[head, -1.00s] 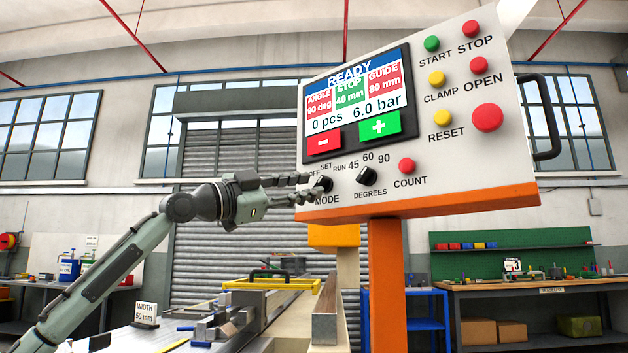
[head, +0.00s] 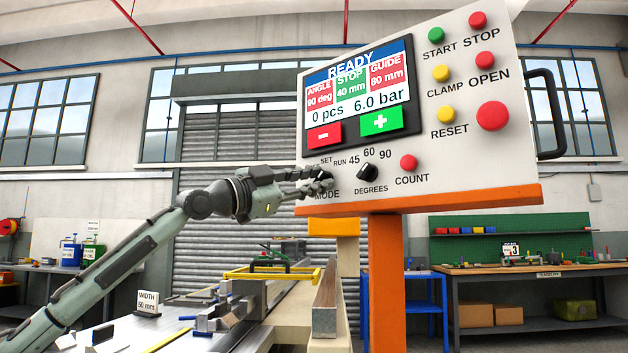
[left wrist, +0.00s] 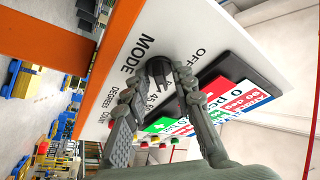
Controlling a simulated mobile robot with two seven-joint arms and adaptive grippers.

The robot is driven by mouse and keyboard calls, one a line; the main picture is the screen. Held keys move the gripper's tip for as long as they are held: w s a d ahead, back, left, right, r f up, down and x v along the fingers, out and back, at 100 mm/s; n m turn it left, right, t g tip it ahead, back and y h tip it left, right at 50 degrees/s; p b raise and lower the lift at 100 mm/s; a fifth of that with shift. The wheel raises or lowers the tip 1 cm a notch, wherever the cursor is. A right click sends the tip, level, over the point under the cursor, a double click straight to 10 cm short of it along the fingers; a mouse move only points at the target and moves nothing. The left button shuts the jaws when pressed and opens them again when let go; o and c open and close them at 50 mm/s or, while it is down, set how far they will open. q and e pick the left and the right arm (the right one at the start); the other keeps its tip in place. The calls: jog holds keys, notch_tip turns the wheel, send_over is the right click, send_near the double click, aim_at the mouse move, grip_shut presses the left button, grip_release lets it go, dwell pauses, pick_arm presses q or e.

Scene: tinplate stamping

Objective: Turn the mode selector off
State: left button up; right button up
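The mode selector is a black knob above the MODE label at the lower left of the control panel (head: 430,165). In the head view my left gripper (head: 322,181) reaches it from the left and its fingers cover most of the knob. In the left wrist view the mode selector (left wrist: 158,70) stands between the two fingertips of my left gripper (left wrist: 159,78), which sit close against its sides. The fingers look closed onto it. The knob's pointer direction is too hidden to tell. The OFF label (left wrist: 198,54) shows beside it. My right gripper is not in view.
The black degrees knob (head: 367,172) and the red count button (head: 408,162) are right of the mode selector. A screen (head: 358,95) with minus and plus keys is above. An orange post (head: 387,280) carries the panel. A workbench (head: 540,268) stands at the right.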

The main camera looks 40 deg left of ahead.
pick_arm(q)
grip_shut()
